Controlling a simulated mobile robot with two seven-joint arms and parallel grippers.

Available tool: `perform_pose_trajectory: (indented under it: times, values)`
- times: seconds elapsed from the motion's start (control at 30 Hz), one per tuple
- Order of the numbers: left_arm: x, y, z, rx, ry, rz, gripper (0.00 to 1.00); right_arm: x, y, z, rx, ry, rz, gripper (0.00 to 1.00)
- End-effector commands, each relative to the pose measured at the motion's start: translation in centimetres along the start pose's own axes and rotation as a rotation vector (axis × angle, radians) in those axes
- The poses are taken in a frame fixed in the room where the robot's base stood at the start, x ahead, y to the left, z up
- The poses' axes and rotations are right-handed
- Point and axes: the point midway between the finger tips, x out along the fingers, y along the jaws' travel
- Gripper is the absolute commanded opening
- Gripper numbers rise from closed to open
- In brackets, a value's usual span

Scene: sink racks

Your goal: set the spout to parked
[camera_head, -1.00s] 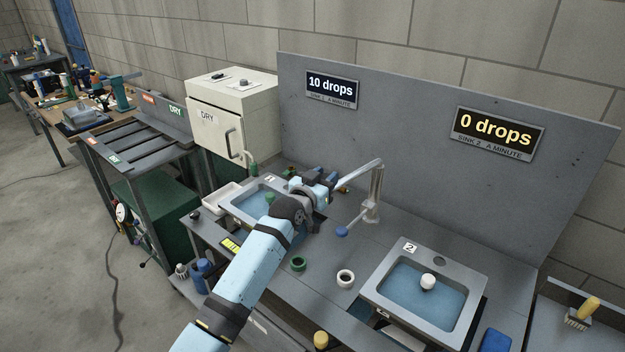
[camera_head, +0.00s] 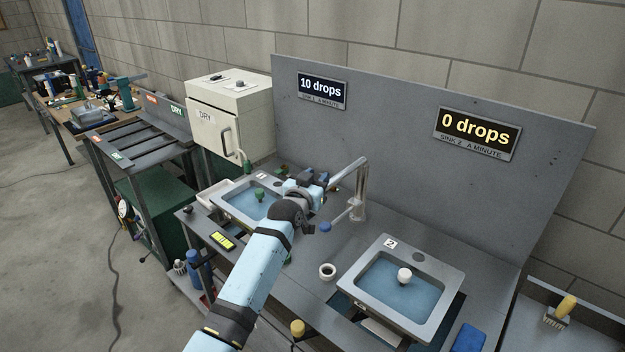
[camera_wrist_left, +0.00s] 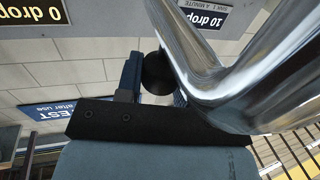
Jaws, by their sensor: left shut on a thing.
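The chrome spout (camera_head: 346,173) rises from a post between the two sinks. Its arm slopes down to the left toward sink 1, and its tip is hidden behind my left gripper (camera_head: 320,181). A lever with a blue knob (camera_head: 325,227) sticks out low on the post. In the left wrist view the bent chrome pipe of the spout (camera_wrist_left: 190,50) fills the right, close by the fingers. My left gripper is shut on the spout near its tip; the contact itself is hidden. My right gripper does not show.
Sink 1 (camera_head: 222,199) lies left, partly behind my arm; sink 2 (camera_head: 449,281) lies right with a white-topped plug (camera_head: 404,275). Behind stands a grey backboard (camera_head: 400,140) with signs reading 10 and 0 drops.

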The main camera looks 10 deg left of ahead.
Motion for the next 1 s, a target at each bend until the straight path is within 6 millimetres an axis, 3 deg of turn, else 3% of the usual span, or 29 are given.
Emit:
perform_pose_trajectory:
  times: [0.4,0.43,0.53,0.83,1.0]
  values:
    - [0.1,0.1,-0.1,0.000,0.001,0.001,0.00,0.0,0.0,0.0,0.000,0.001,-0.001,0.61]
    - [0.1,0.1,-0.1,0.000,0.001,0.001,0.39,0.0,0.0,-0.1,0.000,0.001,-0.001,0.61]
    - [0.1,0.1,-0.1,0.000,0.001,0.000,0.60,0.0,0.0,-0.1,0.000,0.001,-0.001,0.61]
    - [-0.1,0.1,0.0,0.000,0.000,0.000,0.60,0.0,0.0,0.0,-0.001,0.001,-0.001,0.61]
    - [-1.9,0.0,0.2,0.001,0.001,0.000,0.60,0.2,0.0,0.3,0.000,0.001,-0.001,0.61]
